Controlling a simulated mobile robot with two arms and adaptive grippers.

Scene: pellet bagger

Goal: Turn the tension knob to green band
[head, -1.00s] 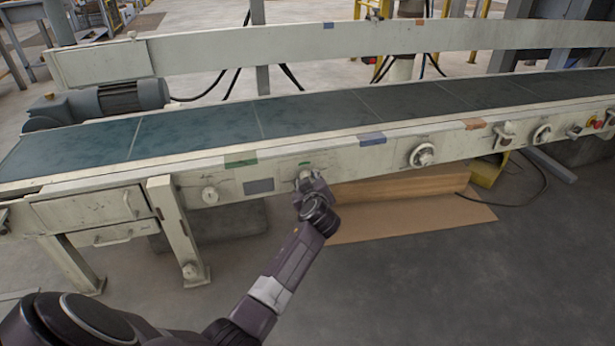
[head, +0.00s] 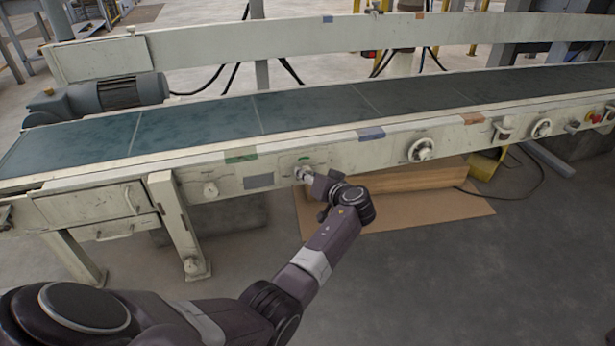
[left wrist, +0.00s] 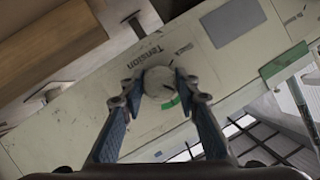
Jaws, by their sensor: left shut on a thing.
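The tension knob (left wrist: 159,84) is a round pale knob on the cream conveyor side rail, beside the printed word "Tension" in the left wrist view. A green band (left wrist: 171,103) curves along part of its edge; the band also shows as a small green mark in the head view (head: 305,158). My left gripper (left wrist: 160,86) is shut on the knob, one blue-padded finger on each side. In the head view my left gripper (head: 303,175) reaches the rail and covers most of the knob. I cannot tell exactly where the knob's pointer sits. My right gripper is not in view.
A grey plate (head: 259,181) and another small knob (head: 210,189) are left of the gripper on the rail. The belt (head: 300,108) runs above. Cardboard (head: 430,210) lies below; the floor in front is open.

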